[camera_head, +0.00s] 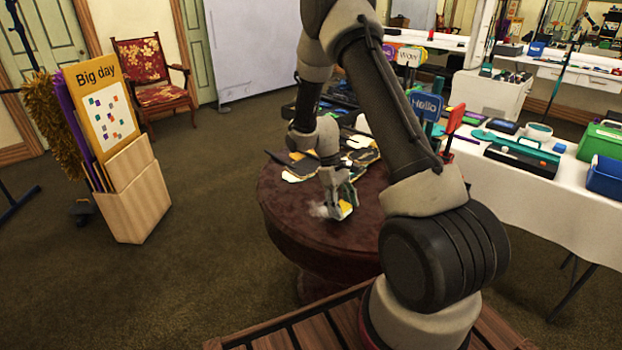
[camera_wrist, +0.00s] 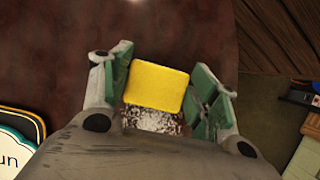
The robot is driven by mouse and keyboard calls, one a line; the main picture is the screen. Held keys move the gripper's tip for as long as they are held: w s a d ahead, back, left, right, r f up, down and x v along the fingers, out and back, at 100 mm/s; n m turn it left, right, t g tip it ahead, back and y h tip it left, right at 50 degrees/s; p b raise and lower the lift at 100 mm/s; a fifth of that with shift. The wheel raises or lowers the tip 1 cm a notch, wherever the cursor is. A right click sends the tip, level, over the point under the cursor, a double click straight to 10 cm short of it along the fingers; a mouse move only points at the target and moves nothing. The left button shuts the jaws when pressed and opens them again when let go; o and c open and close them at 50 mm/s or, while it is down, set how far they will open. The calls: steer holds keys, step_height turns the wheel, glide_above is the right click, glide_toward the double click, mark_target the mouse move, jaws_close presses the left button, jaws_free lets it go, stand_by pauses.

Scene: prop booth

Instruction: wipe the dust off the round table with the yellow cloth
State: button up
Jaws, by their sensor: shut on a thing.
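The round table (camera_head: 285,222) is dark reddish brown and stands in front of me, partly hidden by my arm. My gripper (camera_head: 341,205) is low over the table top, towards its front. It is shut on the yellow cloth (camera_head: 346,208), which shows as a small folded block. In the wrist view the yellow cloth (camera_wrist: 157,87) sits between the green finger pads of my gripper (camera_wrist: 158,92). Pale speckled dust (camera_wrist: 152,119) shows just below the cloth. In the head view a whitish dust patch (camera_head: 319,211) lies left of the fingers. I cannot tell whether the cloth touches the table.
Several flat signs (camera_head: 300,165) lie at the back of the round table; one sign (camera_wrist: 20,142) shows at lower left in the wrist view. A white-covered table (camera_head: 540,190) with props stands right. A wooden box of signs (camera_head: 135,190) stands left. Open carpet lies left.

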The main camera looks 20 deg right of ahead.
steer(key=shift+w+r, duration=0.2)
steer(key=shift+r, duration=0.15)
steer(key=shift+s+r, duration=0.1)
steer(key=shift+r, duration=2.75)
steer(key=shift+a, duration=0.1)
